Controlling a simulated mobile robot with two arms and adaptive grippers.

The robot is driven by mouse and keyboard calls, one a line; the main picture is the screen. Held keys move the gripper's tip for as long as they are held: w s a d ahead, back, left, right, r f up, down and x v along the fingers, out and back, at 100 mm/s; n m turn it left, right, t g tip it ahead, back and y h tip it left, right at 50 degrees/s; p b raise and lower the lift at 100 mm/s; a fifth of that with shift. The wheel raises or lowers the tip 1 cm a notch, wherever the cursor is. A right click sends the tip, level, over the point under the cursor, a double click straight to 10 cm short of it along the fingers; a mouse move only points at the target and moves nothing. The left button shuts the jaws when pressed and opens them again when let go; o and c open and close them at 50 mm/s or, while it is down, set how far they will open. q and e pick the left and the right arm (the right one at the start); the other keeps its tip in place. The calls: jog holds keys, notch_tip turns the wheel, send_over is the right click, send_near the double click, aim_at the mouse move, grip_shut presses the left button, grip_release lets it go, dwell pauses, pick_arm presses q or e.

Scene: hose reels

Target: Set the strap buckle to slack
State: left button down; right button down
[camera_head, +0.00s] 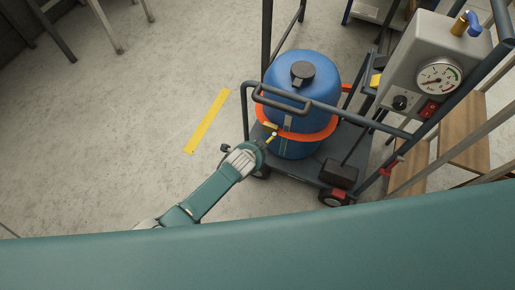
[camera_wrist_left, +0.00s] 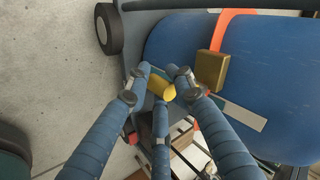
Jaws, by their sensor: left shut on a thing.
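A blue drum (camera_head: 305,75) stands on a cart with an orange strap (camera_head: 318,136) around it. In the left wrist view the strap (camera_wrist_left: 236,22) runs over the drum to a brass-coloured buckle block (camera_wrist_left: 211,70). A yellow grip (camera_wrist_left: 160,88), seemingly the buckle's lever, sticks out beside the drum. My left gripper (camera_wrist_left: 159,85) is shut on this yellow grip, its fingers on both sides of it. In the head view my left gripper (camera_head: 266,140) is at the drum's lower left side, where the buckle is small and partly hidden. My right gripper is not in view.
The cart's dark handle rail (camera_head: 283,100) passes close above my left gripper. A grey control box with a gauge (camera_head: 438,76) is at the upper right, near wooden steps (camera_head: 464,120). A yellow floor stripe (camera_head: 207,121) lies on clear floor to the left.

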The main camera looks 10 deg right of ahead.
pick_arm(q)
jog(key=shift+d+r+h, duration=0.2)
jog(key=shift+d+r, duration=0.15)
jog(key=shift+d, duration=0.25)
jog(key=shift+d+r+h, duration=0.2)
jog(key=shift+d+r, duration=0.15)
jog(key=shift+d, duration=0.25)
jog(key=c, duration=1.7)
grip_release()
jog(key=o, duration=0.5)
jog(key=shift+s+d+f, duration=0.1)
jog(key=shift+s+d, duration=0.05)
jog(key=shift+d, duration=0.05)
jog(key=shift+a, duration=0.15)
jog(key=shift+a, duration=0.1)
jog(key=v, duration=1.1)
jog(key=shift+s+a+r, duration=0.15)
jog(key=shift+s+r, duration=0.05)
jog(key=shift+s, duration=0.15)
